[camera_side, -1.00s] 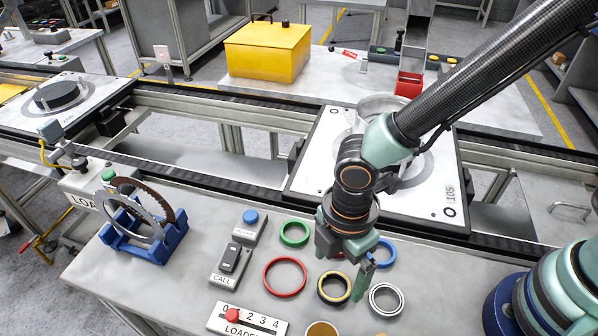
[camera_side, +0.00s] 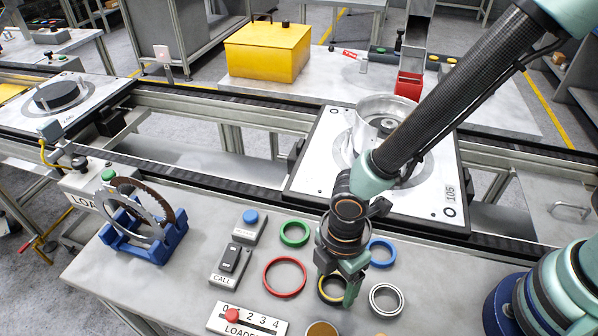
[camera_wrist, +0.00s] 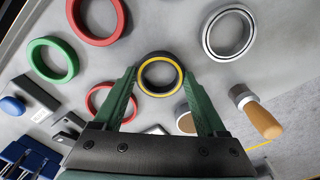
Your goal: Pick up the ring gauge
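Several rings lie flat on the grey bench; no label shows which is the ring gauge. A black ring with a yellow inner edge (camera_side: 322,291) is directly below my gripper (camera_side: 339,283) and partly hidden by it. In the wrist view this black and yellow ring (camera_wrist: 160,94) sits between the tips of my gripper (camera_wrist: 160,74), which is open with a finger on each side. I cannot tell whether the fingers touch it. A steel ring (camera_side: 373,303) lies to its right, and shows at the upper right in the wrist view (camera_wrist: 208,38).
A red ring (camera_side: 267,283), a green ring (camera_side: 283,238) and a blue ring (camera_side: 392,258) lie around it. A wooden-handled tool (camera_wrist: 260,120) is nearby. The pallet (camera_side: 320,185) is behind.

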